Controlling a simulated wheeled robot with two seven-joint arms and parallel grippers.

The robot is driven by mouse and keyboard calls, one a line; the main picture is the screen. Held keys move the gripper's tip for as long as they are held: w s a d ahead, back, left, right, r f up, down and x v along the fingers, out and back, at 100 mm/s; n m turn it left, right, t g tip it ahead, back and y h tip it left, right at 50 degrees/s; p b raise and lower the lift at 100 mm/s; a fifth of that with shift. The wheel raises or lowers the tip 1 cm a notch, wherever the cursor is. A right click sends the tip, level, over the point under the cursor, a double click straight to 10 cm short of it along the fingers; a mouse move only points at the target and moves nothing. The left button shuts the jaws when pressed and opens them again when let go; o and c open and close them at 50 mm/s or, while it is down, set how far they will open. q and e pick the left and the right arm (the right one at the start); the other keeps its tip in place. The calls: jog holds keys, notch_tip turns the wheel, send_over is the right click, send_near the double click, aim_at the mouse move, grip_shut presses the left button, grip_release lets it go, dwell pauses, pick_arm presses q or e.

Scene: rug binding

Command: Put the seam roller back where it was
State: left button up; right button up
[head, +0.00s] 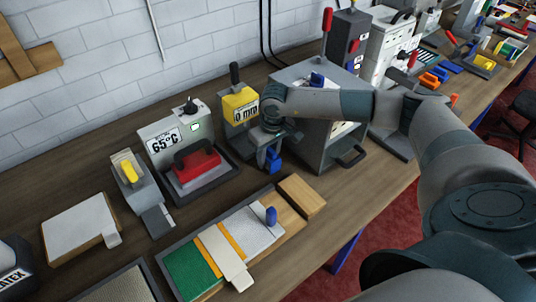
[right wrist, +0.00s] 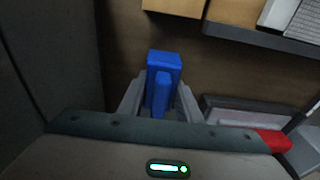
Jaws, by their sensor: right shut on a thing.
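My right gripper (head: 270,153) is shut on a blue piece (head: 273,161), which I take to be the seam roller. It hangs above the bench between the yellow-faced device and the grey cabinet. In the right wrist view, both grey fingers (right wrist: 160,105) flank the blue piece (right wrist: 163,68), with its blocky end showing past them. The rest of it is hidden by the fingers, and I cannot tell whether it touches the bench. My left gripper is not in view.
A yellow-faced device (head: 240,104) and a press with a red block (head: 196,163) stand left of the gripper. The grey cabinet (head: 313,148) is close on its right.

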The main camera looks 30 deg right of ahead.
jog(key=shift+f, duration=0.15)
jog(key=shift+f, duration=0.1)
jog(key=o, duration=1)
jog(key=shift+r, duration=0.25)
jog(key=shift+r+b, duration=0.2)
jog(key=shift+b, duration=0.15)
jog(key=r+b, duration=0.1)
jog(key=r, duration=0.2)
jog(key=s+r+b, duration=0.1)
jog(key=r+b, duration=0.1)
jog(key=r, duration=0.2)
jog(key=r+b, duration=0.1)
jog(key=r, duration=0.2)
jog(key=shift+s+r, duration=0.15)
jog(key=shift+s+r+b, duration=0.1)
jog(key=shift+r+b, duration=0.2)
jog(key=shift+r, duration=0.25)
